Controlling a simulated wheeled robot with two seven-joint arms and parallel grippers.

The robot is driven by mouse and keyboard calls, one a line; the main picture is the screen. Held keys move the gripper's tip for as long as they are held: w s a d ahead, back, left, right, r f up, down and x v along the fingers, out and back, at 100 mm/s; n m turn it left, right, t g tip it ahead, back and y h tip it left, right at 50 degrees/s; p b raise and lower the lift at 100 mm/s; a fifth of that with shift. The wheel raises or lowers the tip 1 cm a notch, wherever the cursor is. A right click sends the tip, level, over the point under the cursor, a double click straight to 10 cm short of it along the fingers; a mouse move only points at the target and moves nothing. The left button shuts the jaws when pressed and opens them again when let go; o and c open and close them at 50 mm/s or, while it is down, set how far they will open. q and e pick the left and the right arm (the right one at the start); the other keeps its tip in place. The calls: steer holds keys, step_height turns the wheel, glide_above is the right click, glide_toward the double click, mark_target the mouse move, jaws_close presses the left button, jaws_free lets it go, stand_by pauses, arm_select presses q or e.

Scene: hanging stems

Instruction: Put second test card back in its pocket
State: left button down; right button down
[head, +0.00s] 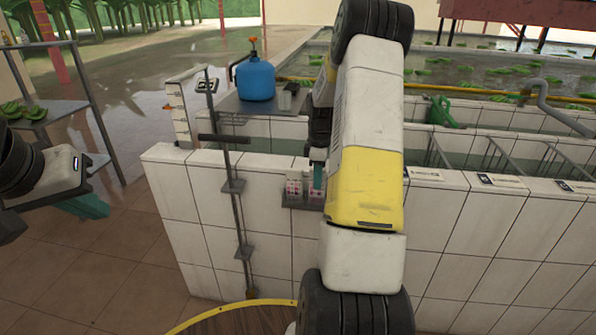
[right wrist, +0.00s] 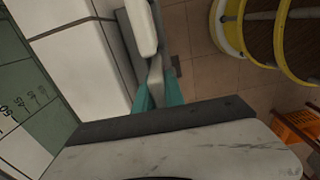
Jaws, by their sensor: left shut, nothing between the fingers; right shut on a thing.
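My right gripper (head: 317,176) is low against the outer face of the white tiled wall, mostly behind my own arm in the head view. In the right wrist view its teal fingers (right wrist: 158,95) are shut on a thin pale grey piece (right wrist: 156,72), which looks like the test card; its markings cannot be read. A small grey wall holder (head: 300,207) with pink-and-white cards (head: 294,188) is right beside these fingers. I cannot tell whether the held card is inside a pocket. My left gripper (head: 90,206) is shut and empty at far left, well away from the wall.
A blue sprayer tank (head: 255,79) stands on a grey shelf (head: 228,103) above the wall. A dark upright rod (head: 238,205) with brackets is left of the holder. A metal rack (head: 65,95) stands at left. The left floor is open.

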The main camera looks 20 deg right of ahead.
steer(key=shift+f, duration=0.4)
steer(key=c, duration=1.3)
jaws_free()
steer(key=shift+r, duration=0.1)
